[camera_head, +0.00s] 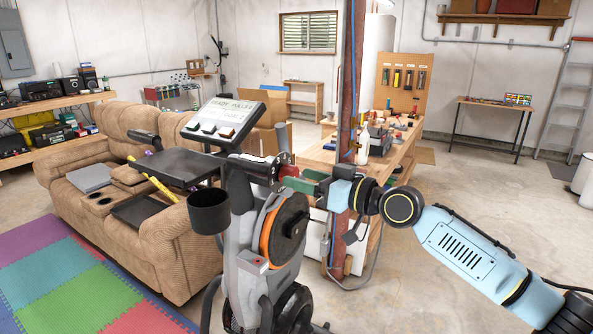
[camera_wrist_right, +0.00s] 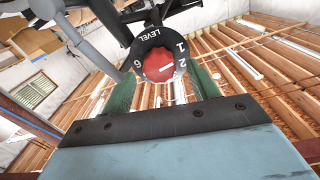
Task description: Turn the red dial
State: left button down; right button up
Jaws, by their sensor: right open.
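The red dial (camera_wrist_right: 158,66) is a round red knob with a white pointer bar, set in a black collar marked LEVEL with numbers. In the head view it shows as a small red part (camera_head: 284,158) on the exercise bike (camera_head: 262,225), below its console. My right gripper (camera_wrist_right: 163,78) is open, with one green finger on each side of the dial in the wrist view and visible gaps. In the head view the green fingers (camera_head: 300,181) are close to the dial's right side; contact cannot be told. My left gripper is not in view.
The bike's console (camera_head: 225,117) and black cup holder (camera_head: 209,211) are close by. A red-brown post (camera_head: 346,120) stands right behind my right gripper. A brown recliner sofa (camera_head: 165,235) is at the left, a workbench (camera_head: 400,150) behind.

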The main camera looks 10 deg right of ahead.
jog(key=shift+x, duration=1.25)
jog(key=c, duration=1)
